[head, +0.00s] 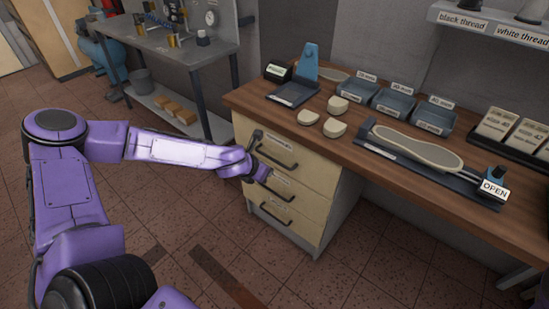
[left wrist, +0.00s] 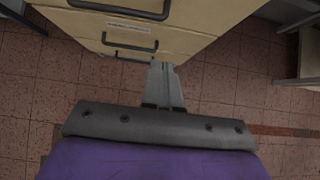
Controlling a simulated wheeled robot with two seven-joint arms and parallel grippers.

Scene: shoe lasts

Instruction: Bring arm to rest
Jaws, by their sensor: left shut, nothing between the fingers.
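My left arm, purple, reaches in from the left in the head view. Its left gripper (head: 260,167) is in front of the drawer cabinet (head: 322,204), near the upper drawer handles. In the left wrist view, the fingers of the left gripper (left wrist: 165,84) are together with nothing between them. They point toward the cream drawer fronts (left wrist: 190,25) and handles. In that view the fingertips overlap the lower drawer front; I cannot tell whether they touch it. The drawers look closed. My right gripper is not in view.
A grey metal table (head: 185,52) stands behind. The tiled floor (head: 190,215) beside the cabinet is free.

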